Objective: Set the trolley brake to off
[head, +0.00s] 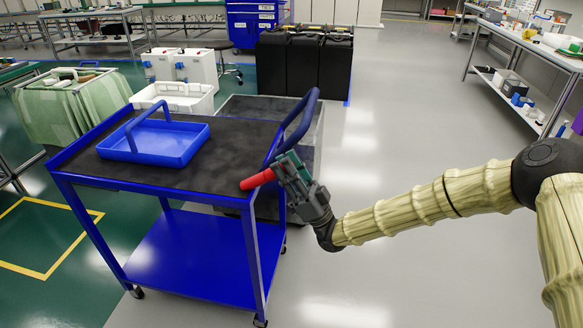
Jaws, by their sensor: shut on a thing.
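The blue trolley (190,262) stands left of centre in the head view, with a dark top, a blue lower shelf and a blue push handle (301,116) at its right end. A red brake lever (258,179) shows at the trolley's near right corner, its rounded end pointing left. My gripper (283,172) is at the lever's right end, shut on it. The fingers hide that end of the lever and its mount. I cannot read a brake setting from this view.
A blue tray (184,150) with a raised handle sits on the trolley top. A white crate (182,97) and black bins (305,62) stand behind. A workbench (540,52) is at the upper right. The grey floor right of the trolley is clear apart from my arm.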

